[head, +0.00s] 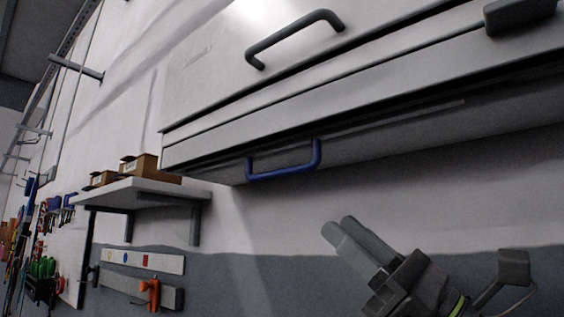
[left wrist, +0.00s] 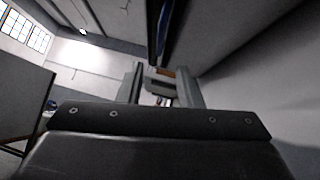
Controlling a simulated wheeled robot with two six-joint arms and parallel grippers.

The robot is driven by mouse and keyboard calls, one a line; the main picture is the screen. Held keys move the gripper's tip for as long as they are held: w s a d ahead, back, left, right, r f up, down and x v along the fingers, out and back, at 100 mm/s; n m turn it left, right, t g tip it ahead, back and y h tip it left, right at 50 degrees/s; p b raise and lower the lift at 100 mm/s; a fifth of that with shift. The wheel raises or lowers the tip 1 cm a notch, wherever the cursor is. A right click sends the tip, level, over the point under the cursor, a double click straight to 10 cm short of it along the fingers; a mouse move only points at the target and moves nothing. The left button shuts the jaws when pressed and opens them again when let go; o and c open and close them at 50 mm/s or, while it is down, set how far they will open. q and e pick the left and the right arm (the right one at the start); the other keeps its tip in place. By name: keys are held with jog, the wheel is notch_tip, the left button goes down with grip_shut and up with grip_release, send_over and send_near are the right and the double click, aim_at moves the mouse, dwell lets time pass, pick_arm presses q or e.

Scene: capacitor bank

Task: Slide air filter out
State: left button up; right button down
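A blue handle (head: 284,170) is on the lower front edge of the white cabinet (head: 400,80), at a dark slot along its underside. The filter itself is hidden inside. A blue strip (left wrist: 163,32), likely this handle, shows at the top of the left wrist view. My left gripper (head: 341,230) is below and to the right of the blue handle in the head view, apart from it. The left wrist view shows its fingers (left wrist: 160,86) spread with nothing held between them. My right gripper is not in view.
A grey handle (head: 294,38) is on the cabinet front above. A wall shelf (head: 140,190) with small cardboard boxes (head: 138,168) is at left, with hanging tools (head: 42,268) farther left. The space between my left gripper and the blue handle looks clear.

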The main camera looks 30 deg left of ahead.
aim_at(281, 173)
pick_arm(q)
jog(key=p+x, duration=0.6)
jog(key=x, duration=0.6)
jog(key=shift+a+r+p, duration=0.35)
jog(key=shift+a+p, duration=0.05)
jog(key=shift+p, duration=0.05)
grip_shut()
